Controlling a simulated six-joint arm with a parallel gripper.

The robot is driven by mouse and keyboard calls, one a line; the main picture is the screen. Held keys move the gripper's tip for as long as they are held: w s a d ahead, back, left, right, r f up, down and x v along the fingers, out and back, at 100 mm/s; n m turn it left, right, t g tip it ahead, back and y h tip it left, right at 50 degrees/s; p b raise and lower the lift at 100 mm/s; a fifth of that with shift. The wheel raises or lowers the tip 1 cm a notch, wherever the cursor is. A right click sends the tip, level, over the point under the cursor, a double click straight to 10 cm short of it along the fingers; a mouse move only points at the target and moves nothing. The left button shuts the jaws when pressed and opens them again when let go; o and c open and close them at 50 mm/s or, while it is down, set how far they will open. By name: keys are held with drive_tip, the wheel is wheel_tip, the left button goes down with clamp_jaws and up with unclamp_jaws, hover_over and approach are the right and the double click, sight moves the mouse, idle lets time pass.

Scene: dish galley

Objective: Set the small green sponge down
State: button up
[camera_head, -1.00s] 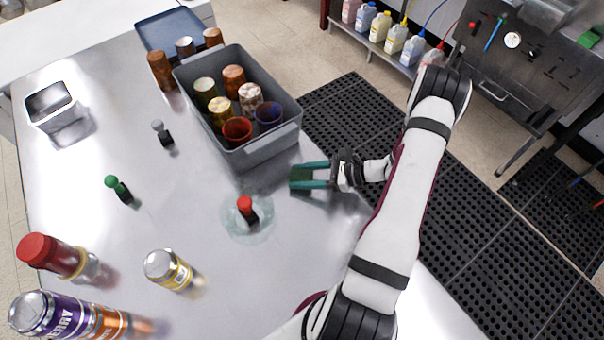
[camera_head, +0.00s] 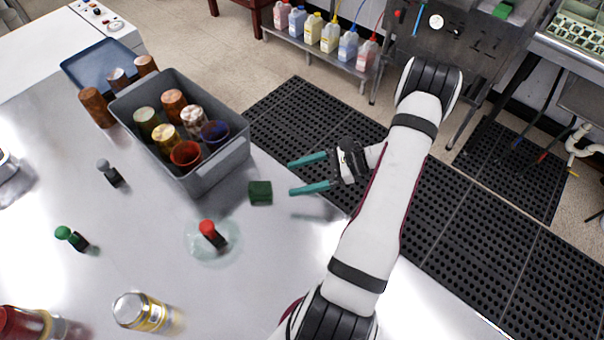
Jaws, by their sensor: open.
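The small green sponge (camera_head: 260,192) rests on the steel table (camera_head: 120,230), to the right of the grey bin's near corner. My gripper (camera_head: 309,174) is open, with its two teal fingers spread apart and pointing left. Nothing is between the fingers. The gripper is to the right of the sponge, with a visible gap between the fingertips and the sponge.
A grey bin (camera_head: 228,160) of several cups stands behind the sponge. A red-topped stamp-like item (camera_head: 209,234) stands in a clear puddle in front. A can (camera_head: 140,310) and a green-topped item (camera_head: 70,238) stand further left. The table's right edge runs beneath my gripper.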

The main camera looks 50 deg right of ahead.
drive_tip(key=shift+v, duration=0.75)
drive_tip(key=a+r+n+g+h, duration=0.1)
drive_tip(key=a+r+n+g, duration=0.5)
drive_tip(key=a, duration=0.3)
drive_tip(key=a+r+n+g, duration=0.3)
drive_tip(key=a+r+n, duration=0.2)
drive_tip(key=a+r, duration=0.35)
drive_tip(key=s+a+r+n+h, duration=0.2)
drive_tip(key=s+a+n+h, duration=0.4)
drive_tip(key=s+a+n, duration=0.3)
drive_tip(key=s+n, duration=0.1)
drive_tip(key=s, duration=0.1)
drive_tip(key=shift+s+a+r+g+h, duration=0.25)
drive_tip(key=shift+s+r+g+h, duration=0.05)
